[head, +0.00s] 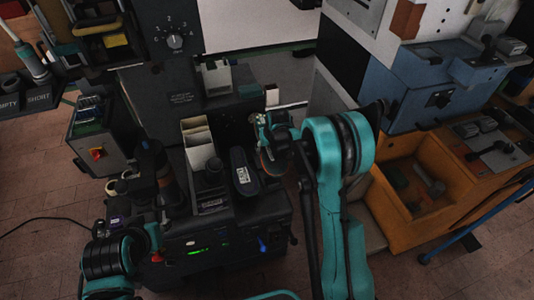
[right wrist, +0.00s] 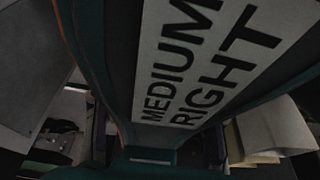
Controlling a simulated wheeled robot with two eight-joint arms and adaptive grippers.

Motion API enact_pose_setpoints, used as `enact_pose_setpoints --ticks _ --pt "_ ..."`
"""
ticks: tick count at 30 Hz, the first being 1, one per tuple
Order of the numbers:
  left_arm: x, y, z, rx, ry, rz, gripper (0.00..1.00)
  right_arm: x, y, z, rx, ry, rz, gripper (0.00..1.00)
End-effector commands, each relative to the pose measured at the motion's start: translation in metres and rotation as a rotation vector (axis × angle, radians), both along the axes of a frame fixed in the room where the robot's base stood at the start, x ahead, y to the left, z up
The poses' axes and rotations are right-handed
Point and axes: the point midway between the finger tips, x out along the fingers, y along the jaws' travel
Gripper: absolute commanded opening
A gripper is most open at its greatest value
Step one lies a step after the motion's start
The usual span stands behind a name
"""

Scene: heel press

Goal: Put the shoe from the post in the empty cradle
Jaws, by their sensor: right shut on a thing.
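My right gripper (head: 274,134) is over the right side of the black press, shut on a dark thing that I take to be the shoe (head: 271,161). In the right wrist view the held thing (right wrist: 130,60) fills the middle, with a pale label (right wrist: 200,65) reading MEDIUM RIGHT. Its full outline is hidden by my gripper. Left of it, a black oblong piece (head: 243,172) with a small light label lies on the press. I cannot tell which part is the empty cradle. My left arm is at the lower left; its jaws are unclear.
The press's dial panel (head: 176,62) rises behind. Pale upright boards (head: 197,143) stand beside the black piece. A control box with a red knob (head: 97,153) is at the left. An orange bin (head: 405,222) and a blue machine (head: 432,98) stand at the right.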

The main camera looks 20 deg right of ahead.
Motion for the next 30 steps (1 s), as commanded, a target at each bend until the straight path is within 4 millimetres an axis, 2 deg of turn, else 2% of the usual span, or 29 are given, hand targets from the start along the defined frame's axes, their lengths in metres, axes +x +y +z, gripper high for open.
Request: enact_pose_setpoints --ticks 1,3,9,20,30 --pt "0.000 0.000 -0.006 0.000 0.000 0.000 0.34 0.013 -0.003 -0.017 0.001 0.000 0.000 0.00" --pt "0.000 0.000 -0.009 0.000 0.000 0.000 0.34 0.025 -0.005 -0.033 0.003 0.002 0.003 0.00" --pt "0.000 0.000 -0.015 0.000 0.000 0.000 0.34 0.045 -0.010 -0.062 0.005 0.004 0.009 0.00" --pt "0.000 0.000 -0.020 0.000 0.000 0.000 0.34 0.048 -0.010 -0.076 0.006 0.005 0.009 0.00" --pt "0.000 0.000 -0.033 0.000 0.000 0.000 0.34 0.048 -0.010 -0.102 0.006 0.004 0.009 0.00"
